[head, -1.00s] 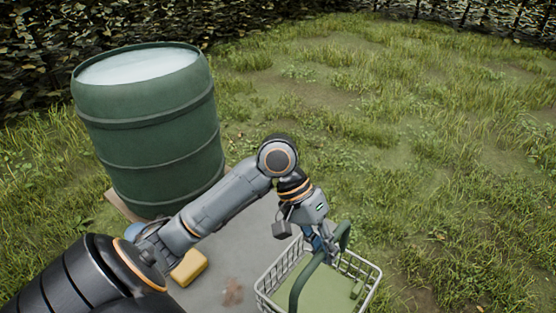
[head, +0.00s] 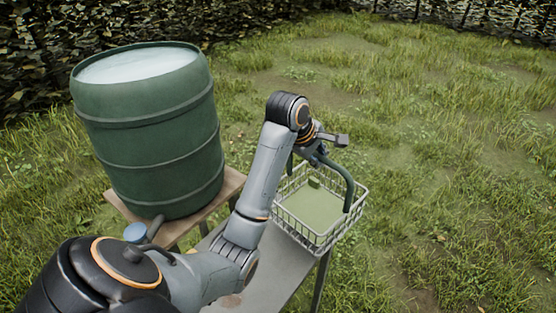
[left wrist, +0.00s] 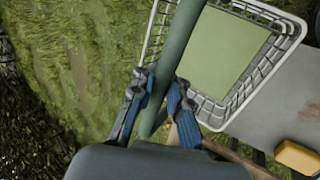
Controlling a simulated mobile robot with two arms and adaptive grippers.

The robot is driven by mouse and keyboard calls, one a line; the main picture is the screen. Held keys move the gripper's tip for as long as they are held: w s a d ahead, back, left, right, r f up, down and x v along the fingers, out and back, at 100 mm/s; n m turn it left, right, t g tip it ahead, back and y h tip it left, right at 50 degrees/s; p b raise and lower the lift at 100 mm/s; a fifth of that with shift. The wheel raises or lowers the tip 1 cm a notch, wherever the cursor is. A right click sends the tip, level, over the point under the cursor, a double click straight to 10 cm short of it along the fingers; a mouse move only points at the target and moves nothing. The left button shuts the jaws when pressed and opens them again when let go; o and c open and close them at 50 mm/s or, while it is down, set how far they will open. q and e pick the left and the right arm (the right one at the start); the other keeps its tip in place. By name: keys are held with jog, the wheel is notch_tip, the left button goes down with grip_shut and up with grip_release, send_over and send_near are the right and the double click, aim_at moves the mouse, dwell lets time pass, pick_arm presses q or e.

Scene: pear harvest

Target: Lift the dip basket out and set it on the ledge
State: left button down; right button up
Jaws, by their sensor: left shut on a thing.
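The dip basket is a white wire basket (head: 318,244) with a flat light green floor and a dark green arched handle (head: 349,186). It is at the far end of the grey table (head: 283,262), partly past its edge. I cannot tell whether it touches the tabletop. My left gripper (head: 318,155) is shut on the handle near its top. In the left wrist view the gripper's two fingers (left wrist: 160,92) lie on either side of the handle (left wrist: 180,45), with the basket's rim (left wrist: 268,65) beyond. My right gripper is not in view.
A green barrel (head: 150,140) filled with pale liquid stands on a wooden stand (head: 222,190) to the left. A yellow block (left wrist: 297,157) lies on the table in the left wrist view. Open grass (head: 440,130) surrounds the table, with a hedge behind.

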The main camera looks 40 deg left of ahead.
pick_arm(q)
jog(key=a+n+y, duration=0.1)
jog(key=a+n, duration=0.1)
jog(key=a+n+g+y, duration=0.1)
jog(key=a+n+y, duration=0.1)
jog(key=a+n, duration=0.1)
jog(key=a+n+y, duration=0.1)
jog(key=a+n, duration=0.1)
jog(key=n, duration=0.1)
jog(key=shift+w+a+f+p, duration=0.15)
jog(key=shift+a+f+p, duration=0.1)
jog(key=shift+p, duration=0.1)
jog(key=s+a+f+n+g+y+b, duration=0.2)
jog(key=s+f+n+g+y, duration=0.1)
jog(key=f+n, duration=0.4)
jog(key=shift+s+f+n+g+b, duration=0.15)
jog(key=shift+s+n+g+b, duration=0.15)
jog(key=shift+s+n+g, duration=0.8)
jog(key=shift+s+d+f, duration=0.2)
jog(key=shift+d+f, duration=0.25)
jog(key=shift+d, duration=0.15)
jog(key=c, duration=1.2)
grip_release()
jog(key=shift+f, duration=0.1)
jog(key=shift+d, duration=0.1)
